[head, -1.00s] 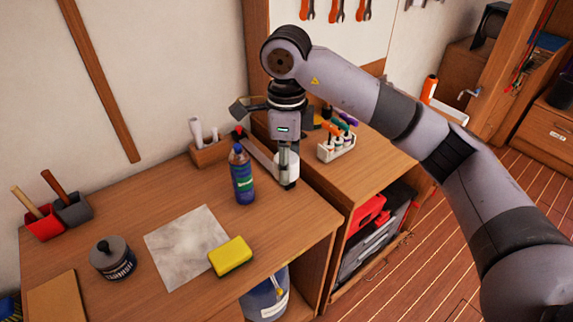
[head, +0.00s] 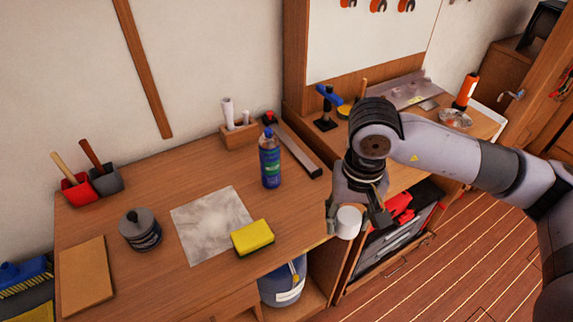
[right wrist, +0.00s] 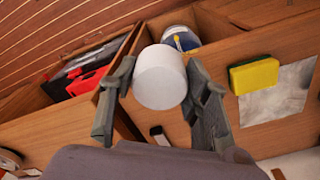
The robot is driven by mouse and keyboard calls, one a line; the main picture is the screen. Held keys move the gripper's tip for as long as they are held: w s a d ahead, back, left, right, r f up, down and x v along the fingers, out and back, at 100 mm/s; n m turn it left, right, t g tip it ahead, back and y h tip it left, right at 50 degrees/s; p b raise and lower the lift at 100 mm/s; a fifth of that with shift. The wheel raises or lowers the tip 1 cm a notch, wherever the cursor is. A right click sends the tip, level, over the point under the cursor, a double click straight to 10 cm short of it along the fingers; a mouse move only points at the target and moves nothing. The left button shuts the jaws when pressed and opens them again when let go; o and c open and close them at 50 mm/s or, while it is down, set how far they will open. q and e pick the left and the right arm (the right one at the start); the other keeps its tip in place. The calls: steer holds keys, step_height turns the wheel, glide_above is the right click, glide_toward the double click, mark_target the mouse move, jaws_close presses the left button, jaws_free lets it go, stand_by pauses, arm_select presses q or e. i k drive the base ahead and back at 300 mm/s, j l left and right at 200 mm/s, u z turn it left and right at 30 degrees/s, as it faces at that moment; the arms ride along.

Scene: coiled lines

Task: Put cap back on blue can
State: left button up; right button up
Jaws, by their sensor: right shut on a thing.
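The blue can (head: 269,162) stands upright on the workbench in the head view, with a narrow blue top and a blue and green label. My right gripper (head: 354,220) is to the right of the can, at the bench's right front edge and clear of the can. It is shut on a white cylindrical cap (head: 348,224). In the right wrist view the cap (right wrist: 160,78) sits between both fingers of the gripper (right wrist: 160,88). The can is not recognisable in that view. My left gripper is not in view.
A yellow sponge (head: 252,238) and grey sheet (head: 205,222) lie left of and in front of the can. A wooden holder (head: 238,133) and dark tin (head: 139,230) also stand on the bench (head: 110,210).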

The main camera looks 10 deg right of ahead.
mark_target(269, 147)
steer(key=k+l+u, duration=0.2)
steer(key=l, duration=0.2)
steer(key=l+u, duration=0.25)
steer(key=l, duration=0.15)
steer(key=k+l+u, duration=0.2)
steer(key=l, duration=0.15)
